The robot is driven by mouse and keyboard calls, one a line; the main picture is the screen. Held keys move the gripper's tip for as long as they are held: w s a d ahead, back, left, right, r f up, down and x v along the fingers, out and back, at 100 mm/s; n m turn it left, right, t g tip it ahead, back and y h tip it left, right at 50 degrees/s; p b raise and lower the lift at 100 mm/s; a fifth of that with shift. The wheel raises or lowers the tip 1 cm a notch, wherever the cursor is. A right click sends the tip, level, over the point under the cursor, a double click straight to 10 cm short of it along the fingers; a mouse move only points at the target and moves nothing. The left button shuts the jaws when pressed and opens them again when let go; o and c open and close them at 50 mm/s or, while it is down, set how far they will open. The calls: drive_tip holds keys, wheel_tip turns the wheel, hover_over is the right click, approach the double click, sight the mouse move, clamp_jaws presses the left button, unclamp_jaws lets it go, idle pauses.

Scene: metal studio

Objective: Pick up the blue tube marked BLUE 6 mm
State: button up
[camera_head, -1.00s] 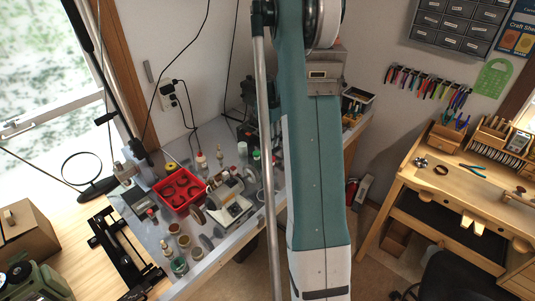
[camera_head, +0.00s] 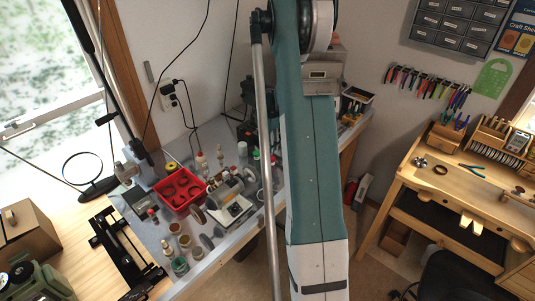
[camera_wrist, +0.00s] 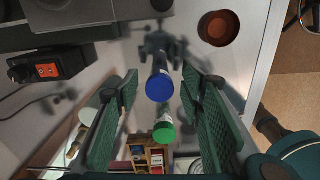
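A tube with a round blue cap (camera_wrist: 159,88) is in the middle of the wrist view, between the fingers of my gripper (camera_wrist: 160,74). The gripper is open, and gaps show between the tube and both green ribbed pads. Any marking on the blue tube is not readable. A green-capped tube (camera_wrist: 164,131) with a white label is just below it in the picture. In the head view my arm crosses the middle, and neither my gripper nor the blue tube can be made out.
A dark box with an orange socket (camera_wrist: 47,71) and a brown round container (camera_wrist: 219,28) are nearby in the wrist view. In the head view, a red tray (camera_head: 178,190), a bench machine (camera_head: 229,203) and several jars crowd the metal bench. A wooden workbench (camera_head: 443,188) stands right.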

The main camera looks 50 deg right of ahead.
drive_tip(key=c, duration=1)
drive_tip(key=shift+r, duration=0.2)
drive_tip(key=shift+r+b, duration=0.55)
drive_tip(key=shift+r, duration=4.25)
